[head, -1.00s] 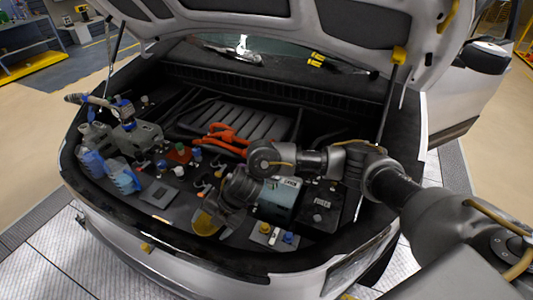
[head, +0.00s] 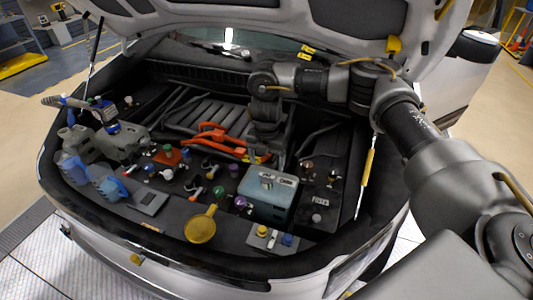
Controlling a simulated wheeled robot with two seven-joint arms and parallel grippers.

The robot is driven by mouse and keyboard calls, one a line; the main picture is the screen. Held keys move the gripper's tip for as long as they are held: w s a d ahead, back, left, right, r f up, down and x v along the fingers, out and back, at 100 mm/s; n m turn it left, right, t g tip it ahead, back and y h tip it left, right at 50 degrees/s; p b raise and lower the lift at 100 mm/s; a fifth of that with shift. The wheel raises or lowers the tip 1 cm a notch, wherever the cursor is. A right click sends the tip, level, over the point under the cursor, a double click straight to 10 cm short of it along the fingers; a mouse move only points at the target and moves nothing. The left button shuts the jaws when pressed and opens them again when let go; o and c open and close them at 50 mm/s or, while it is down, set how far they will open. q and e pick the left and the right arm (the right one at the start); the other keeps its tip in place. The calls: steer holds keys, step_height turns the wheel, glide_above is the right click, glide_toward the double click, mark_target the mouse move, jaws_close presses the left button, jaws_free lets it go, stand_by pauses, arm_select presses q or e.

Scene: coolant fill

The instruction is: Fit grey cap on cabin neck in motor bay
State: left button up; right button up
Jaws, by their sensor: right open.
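The blue-grey tank (head: 272,201) with a small label that I read doubtfully as CABIN stands in the right half of the motor bay. A small pale grey round piece (head: 267,181) shows on its top. I cannot tell whether it is the grey cap or the bare neck, nor whether it sits level. My right gripper (head: 257,158) points down just behind and left of the tank top. It is open and looks empty; its fingertips are small and partly lost against dark parts. My left gripper is not in view.
A yellow funnel-like cup (head: 201,226) lies at the bay's front edge. A small tray (head: 272,246) holds yellow and blue caps. Orange cables (head: 222,138) cross behind. Blue bottles (head: 107,181) stand at left. A fuse box (head: 322,204) is right of the tank. The raised hood hangs above.

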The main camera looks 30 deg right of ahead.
mark_target(266, 176)
step_height(266, 176, down, 8)
steer(key=shift+r+p, duration=0.1)
steer(key=shift+p, duration=0.3)
steer(key=c, duration=1)
steer(key=shift+o, duration=0.2)
steer(key=shift+m+p, duration=1.45)
steer(key=shift+m, duration=0.05)
steer(key=shift+m+p, duration=0.95)
steer(key=shift+m, duration=0.05)
steer(key=shift+m+p, duration=0.55)
steer(key=shift+m, duration=0.05)
